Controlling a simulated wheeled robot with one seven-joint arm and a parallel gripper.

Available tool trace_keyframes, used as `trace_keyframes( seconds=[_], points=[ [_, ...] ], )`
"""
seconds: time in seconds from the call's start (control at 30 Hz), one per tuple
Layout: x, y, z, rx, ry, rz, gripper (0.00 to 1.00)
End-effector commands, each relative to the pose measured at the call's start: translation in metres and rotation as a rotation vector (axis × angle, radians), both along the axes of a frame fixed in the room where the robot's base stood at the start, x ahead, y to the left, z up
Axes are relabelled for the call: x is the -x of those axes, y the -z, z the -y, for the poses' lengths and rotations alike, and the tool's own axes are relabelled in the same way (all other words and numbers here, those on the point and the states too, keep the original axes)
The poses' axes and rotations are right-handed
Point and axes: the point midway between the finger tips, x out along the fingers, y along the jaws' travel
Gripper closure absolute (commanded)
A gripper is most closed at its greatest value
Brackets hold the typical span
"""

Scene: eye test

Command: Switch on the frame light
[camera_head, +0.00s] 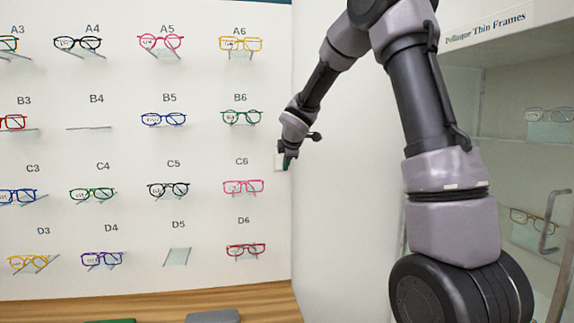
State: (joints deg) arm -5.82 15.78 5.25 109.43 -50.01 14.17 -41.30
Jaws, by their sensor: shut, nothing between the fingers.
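My gripper (287,164) is at the right end of the white display wall, just right of the B6 and C6 frames. Its dark fingers point down and are shut, with nothing visible held. A small pale plate (279,161), which looks like a wall switch, shows just left of the fingers and is partly hidden by them. I cannot tell whether the fingers touch it, or which way it is set. I cannot make out a lit frame light.
Rows of glasses, such as the pink C6 pair (243,187), sit on small holders on the wall. Holders B4 (89,128) and D5 (177,257) are empty. A glass cabinet with a handle (546,222) stands right. A wooden counter (262,299) runs below.

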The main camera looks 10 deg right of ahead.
Motion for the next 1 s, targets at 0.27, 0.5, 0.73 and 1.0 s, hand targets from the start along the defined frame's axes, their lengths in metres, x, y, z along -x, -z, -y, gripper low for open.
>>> trace_keyframes(
  seconds=[0.27,0.5,0.73,1.0],
  points=[
    [-0.002,0.002,0.0,0.0,0.0,-0.001,1.0],
    [-0.005,0.003,0.0,0.0,0.0,0.0,1.0],
    [-0.005,-0.003,0.001,0.0,0.003,0.002,1.0],
    [-0.006,-0.017,0.001,-0.001,0.001,0.007,1.0]
  ],
)
